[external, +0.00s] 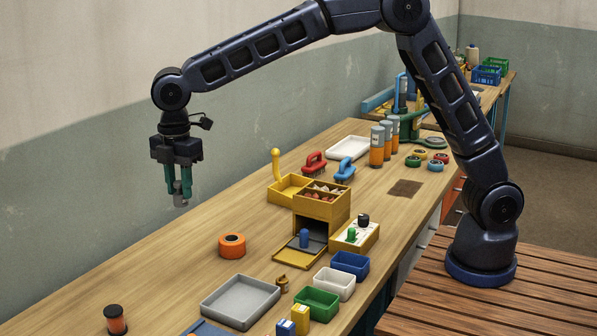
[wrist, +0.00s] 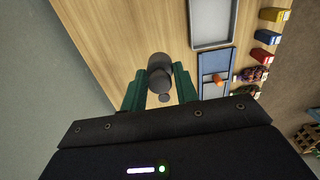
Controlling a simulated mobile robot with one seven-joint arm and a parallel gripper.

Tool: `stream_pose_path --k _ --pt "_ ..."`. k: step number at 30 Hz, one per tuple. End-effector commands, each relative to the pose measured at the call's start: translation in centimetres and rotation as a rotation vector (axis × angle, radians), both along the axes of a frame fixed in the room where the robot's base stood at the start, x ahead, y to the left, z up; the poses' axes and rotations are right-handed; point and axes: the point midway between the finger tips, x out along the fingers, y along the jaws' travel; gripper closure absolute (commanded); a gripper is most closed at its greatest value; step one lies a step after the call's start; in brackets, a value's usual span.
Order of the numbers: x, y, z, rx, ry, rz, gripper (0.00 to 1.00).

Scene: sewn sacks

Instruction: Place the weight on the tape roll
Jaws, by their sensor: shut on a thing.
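The weight (external: 180,198) is a small grey cylinder with a knob. My gripper (external: 179,182) is shut on it and holds it in the air, left of and well above the tape roll in the external view. In the wrist view the weight (wrist: 159,66) sits between the two green fingers. The tape roll (external: 232,246) is a squat orange ring with a dark centre, lying flat on the bench. I cannot make out the tape roll in the wrist view.
A grey tray (external: 240,322) stands in front of the tape roll. A black-and-orange spool (external: 116,320) stands at the front left. A yellow drawer box (external: 322,207) and several small bins stand to the right. The bench around the tape roll is clear.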

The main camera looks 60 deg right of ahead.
Motion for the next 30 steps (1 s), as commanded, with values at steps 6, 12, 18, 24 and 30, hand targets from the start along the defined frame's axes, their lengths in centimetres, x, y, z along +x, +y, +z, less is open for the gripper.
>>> stream_pose_path --k 6,12,18,24,30 --pt "1.2 -8.4 1.5 0.001 -0.001 0.068 0.98" --pt "1.3 -14.4 2.4 -0.001 -0.003 0.130 0.98" --pt "1.0 -17.6 2.7 -0.003 -0.004 0.165 0.98" --pt "0.9 -18.3 1.1 -0.005 -0.001 0.176 0.98" --pt "0.8 -18.2 -3.1 -0.005 -0.001 0.177 0.98"
